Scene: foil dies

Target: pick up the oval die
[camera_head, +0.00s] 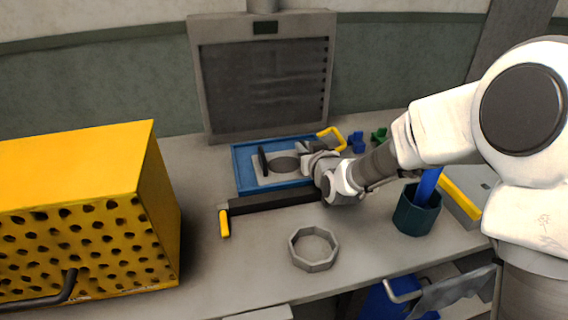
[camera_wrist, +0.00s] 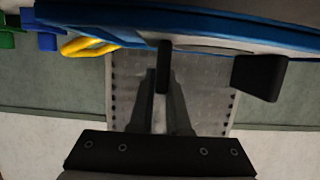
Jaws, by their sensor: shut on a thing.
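The oval die (camera_head: 262,179) is a pale grey plate with a dark oval in its middle, lying in or just over the blue tray (camera_head: 241,178). A black upright tab (camera_head: 262,160) stands at its left end; it also shows in the wrist view (camera_wrist: 260,78). My gripper (camera_head: 305,157) is at the plate's right end. In the wrist view my gripper (camera_wrist: 163,85) is shut on a thin dark tab (camera_wrist: 163,58) under the pale plate, which I take as part of the oval die. The head view does not show whether the plate is clear of the tray.
A yellow loop (camera_head: 332,131) is at the tray's back right, with blue (camera_head: 357,142) and green (camera_head: 379,135) pieces beyond. A black bar with a yellow handle (camera_head: 224,222) lies in front. An octagonal ring (camera_head: 314,263), dark green cup (camera_head: 415,219) and yellow perforated box (camera_head: 70,165) stand around.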

